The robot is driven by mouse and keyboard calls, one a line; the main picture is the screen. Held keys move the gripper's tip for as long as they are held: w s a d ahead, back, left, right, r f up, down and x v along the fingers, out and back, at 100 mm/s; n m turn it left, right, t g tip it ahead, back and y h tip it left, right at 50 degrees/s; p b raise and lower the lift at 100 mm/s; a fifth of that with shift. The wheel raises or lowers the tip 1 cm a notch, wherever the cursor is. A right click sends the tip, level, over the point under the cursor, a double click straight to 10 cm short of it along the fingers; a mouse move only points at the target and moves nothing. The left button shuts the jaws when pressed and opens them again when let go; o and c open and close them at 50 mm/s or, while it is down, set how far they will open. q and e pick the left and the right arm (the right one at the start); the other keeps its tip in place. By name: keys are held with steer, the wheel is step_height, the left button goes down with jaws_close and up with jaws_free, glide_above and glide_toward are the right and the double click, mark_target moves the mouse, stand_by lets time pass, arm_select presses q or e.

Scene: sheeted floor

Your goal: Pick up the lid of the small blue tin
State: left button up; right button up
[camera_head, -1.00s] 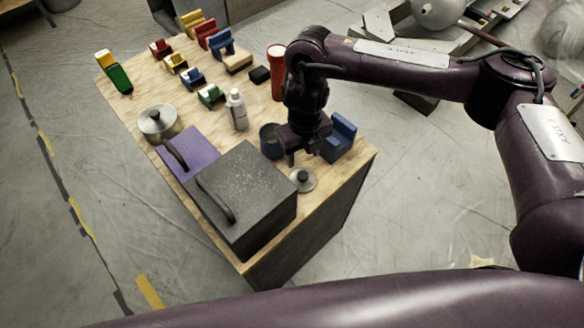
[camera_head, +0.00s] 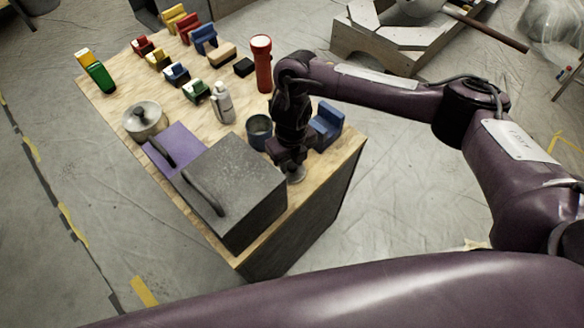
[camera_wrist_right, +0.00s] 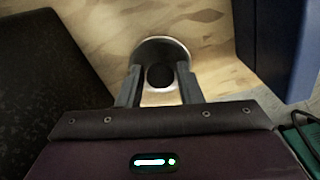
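The small blue tin (camera_head: 259,132) stands open on the wooden tabletop, left of my right gripper. Its lid (camera_head: 296,176), a small metal disc with a dark knob, lies flat on the table near the front right edge. My right gripper (camera_head: 289,166) points down over the lid and partly hides it in the head view. In the right wrist view the fingers (camera_wrist_right: 159,84) are apart, with the lid's round knob (camera_wrist_right: 160,77) appearing between them and the rim (camera_wrist_right: 160,42) beyond. Contact with the knob cannot be told. My left gripper is not in view.
A large grey box (camera_head: 240,180) with a handle stands just left of the lid. A blue block (camera_head: 326,124) stands to the right behind it.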

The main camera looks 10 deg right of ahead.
steer(key=c, duration=0.6)
